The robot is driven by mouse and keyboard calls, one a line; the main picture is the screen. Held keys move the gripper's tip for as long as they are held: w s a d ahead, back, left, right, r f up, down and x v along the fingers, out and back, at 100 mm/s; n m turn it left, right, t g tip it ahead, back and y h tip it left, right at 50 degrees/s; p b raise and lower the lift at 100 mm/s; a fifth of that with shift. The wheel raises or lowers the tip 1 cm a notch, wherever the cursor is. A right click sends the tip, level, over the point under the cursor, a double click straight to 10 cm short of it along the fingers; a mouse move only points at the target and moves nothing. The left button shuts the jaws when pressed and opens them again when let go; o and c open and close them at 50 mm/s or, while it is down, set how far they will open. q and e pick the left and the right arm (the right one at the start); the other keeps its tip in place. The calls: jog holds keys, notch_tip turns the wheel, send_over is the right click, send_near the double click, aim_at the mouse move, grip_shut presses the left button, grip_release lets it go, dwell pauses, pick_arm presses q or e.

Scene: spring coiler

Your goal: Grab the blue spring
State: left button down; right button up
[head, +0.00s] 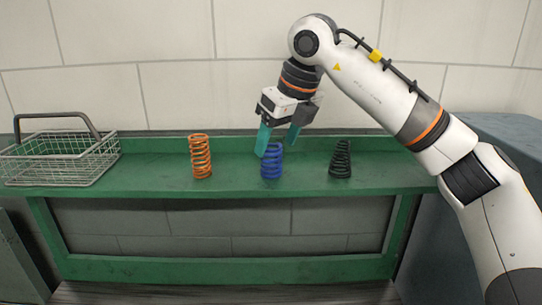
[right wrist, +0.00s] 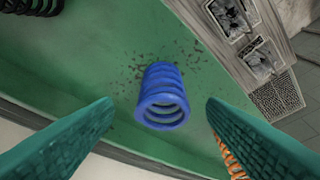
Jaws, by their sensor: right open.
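The blue spring (head: 271,162) stands upright on the green bench, between an orange spring and a black one. My right gripper (head: 278,141) is above the blue spring in the head view, with its teal fingers apart. In the right wrist view the blue spring (right wrist: 163,97) shows ahead, in the gap between the two open fingers (right wrist: 160,130). Nothing is held between the fingers. My left gripper does not show in either view.
The orange spring (head: 200,157) stands left of the blue one, and the black tapered spring (head: 340,159) stands right of it. A wire basket (head: 62,160) sits at the left end of the green bench (head: 150,176). A tiled wall (head: 175,95) rises behind.

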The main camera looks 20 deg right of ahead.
aim_at(275, 147)
jog(key=p+x, duration=0.2)
jog(key=x, duration=0.1)
jog(key=shift+a+f, duration=0.1)
jog(key=shift+f, duration=0.2)
jog(key=shift+w+f, duration=0.15)
jog(key=shift+f, duration=0.4)
jog(key=c, duration=1.2)
jog(key=shift+r, duration=0.1)
